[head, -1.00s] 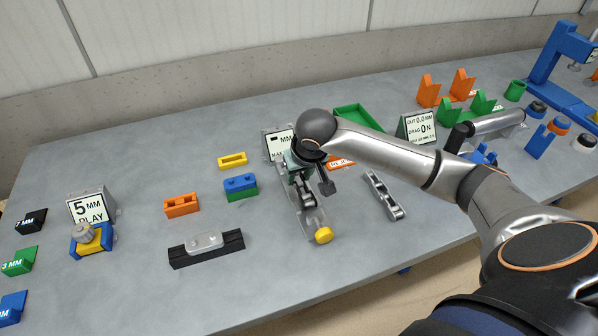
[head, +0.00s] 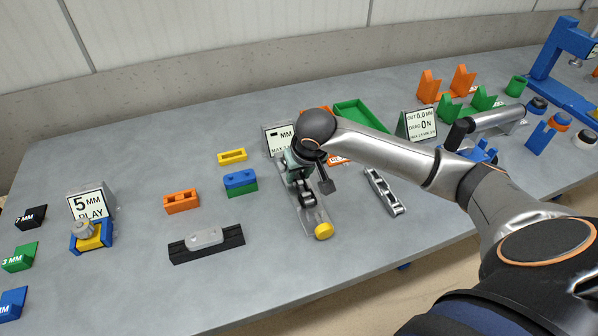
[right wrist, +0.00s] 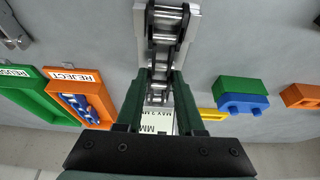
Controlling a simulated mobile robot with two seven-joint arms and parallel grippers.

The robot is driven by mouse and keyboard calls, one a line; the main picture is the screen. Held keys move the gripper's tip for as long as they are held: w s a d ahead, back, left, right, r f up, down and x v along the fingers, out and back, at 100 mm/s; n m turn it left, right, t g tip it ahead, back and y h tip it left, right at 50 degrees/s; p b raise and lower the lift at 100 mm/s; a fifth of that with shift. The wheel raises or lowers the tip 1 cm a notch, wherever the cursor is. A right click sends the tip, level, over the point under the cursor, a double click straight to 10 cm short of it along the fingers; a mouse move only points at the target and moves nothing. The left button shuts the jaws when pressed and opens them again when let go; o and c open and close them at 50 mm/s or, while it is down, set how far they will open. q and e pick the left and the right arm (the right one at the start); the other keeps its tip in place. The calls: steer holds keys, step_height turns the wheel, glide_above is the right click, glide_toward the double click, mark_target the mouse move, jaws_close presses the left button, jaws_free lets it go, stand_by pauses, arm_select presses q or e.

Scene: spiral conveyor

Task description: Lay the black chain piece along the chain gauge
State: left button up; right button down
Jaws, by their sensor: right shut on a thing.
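The black chain piece (head: 307,198) lies lengthwise over the bed of the chain gauge (head: 318,215), a grey metal strip with a yellow knob at its near end. In the right wrist view the chain (right wrist: 163,40), with black side plates and silver rollers, runs in line with the gauge bed (right wrist: 193,22). Whether it rests fully on the bed is hard to tell. My right gripper (right wrist: 158,82) is shut on the chain's far part, its dark green fingers on either side. It also shows at the gauge in the head view (head: 299,178). My left gripper is not in view.
The gauge's MM sign (head: 280,139) stands behind it. A grey chain piece (head: 384,191) lies to the right. A blue-green block (head: 241,184) and a black rail (head: 206,245) are left, with bare table between.

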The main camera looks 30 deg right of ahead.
steer(key=shift+f, duration=0.2)
steer(key=shift+c, duration=2.2)
jaws_free()
steer(key=shift+f, duration=0.1)
steer(key=v, duration=1.2)
steer(key=shift+s+r+p, duration=0.2)
steer(key=shift+r+p, duration=0.05)
steer(key=shift+p, duration=0.2)
steer(key=shift+a, duration=0.1)
